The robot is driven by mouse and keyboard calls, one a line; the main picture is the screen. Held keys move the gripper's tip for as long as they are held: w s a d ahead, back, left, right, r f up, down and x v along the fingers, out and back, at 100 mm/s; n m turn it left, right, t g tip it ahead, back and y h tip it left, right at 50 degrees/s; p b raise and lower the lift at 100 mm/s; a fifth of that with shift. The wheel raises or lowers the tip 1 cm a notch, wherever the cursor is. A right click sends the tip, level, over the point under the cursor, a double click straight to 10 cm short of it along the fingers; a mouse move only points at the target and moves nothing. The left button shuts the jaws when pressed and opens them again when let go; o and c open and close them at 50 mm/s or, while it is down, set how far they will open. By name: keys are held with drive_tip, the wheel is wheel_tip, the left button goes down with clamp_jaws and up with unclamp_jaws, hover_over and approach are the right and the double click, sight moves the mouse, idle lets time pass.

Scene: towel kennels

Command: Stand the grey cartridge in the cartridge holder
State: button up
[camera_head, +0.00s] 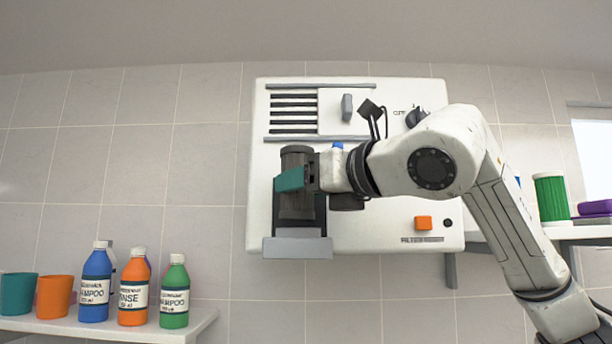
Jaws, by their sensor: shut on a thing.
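The grey cartridge (297,158) is a dark grey upright cylinder in front of the lower left of a white wall panel. My gripper (292,180) comes in from the right and is shut on the cartridge at mid-height. A teal finger shows across its front; the other finger is hidden. The cartridge holder (298,248) appears to be the light grey ledge with a dark back below and behind the cartridge. The cartridge's lower end is in front of the dark back, above the ledge. I cannot tell whether it touches the holder.
The white panel (375,235) carries slats, a grey latch, a knob and an orange button (423,223). A shelf (200,322) at lower left holds several bottles and cups. A green container (551,199) and purple towels (595,207) stand at right.

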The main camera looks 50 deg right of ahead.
drive_tip(key=shift+w+d+f+p, duration=0.1)
drive_tip(key=shift+w+d+p, duration=0.25)
drive_tip(key=shift+w+d, duration=0.25)
drive_tip(key=shift+w+d+f+p, duration=0.1)
drive_tip(key=shift+w+d+p, duration=0.25)
drive_tip(key=shift+d, duration=0.35)
drive_tip(key=shift+f+b, duration=0.95)
drive_tip(key=shift+b, duration=0.15)
drive_tip(key=o, duration=1.2)
drive_tip(key=shift+f, duration=0.1)
drive_tip(key=s+a+b, duration=0.2)
drive_tip(key=s+b, duration=0.1)
drive_tip(key=s, duration=0.7)
drive_tip(key=shift+s, duration=0.3)
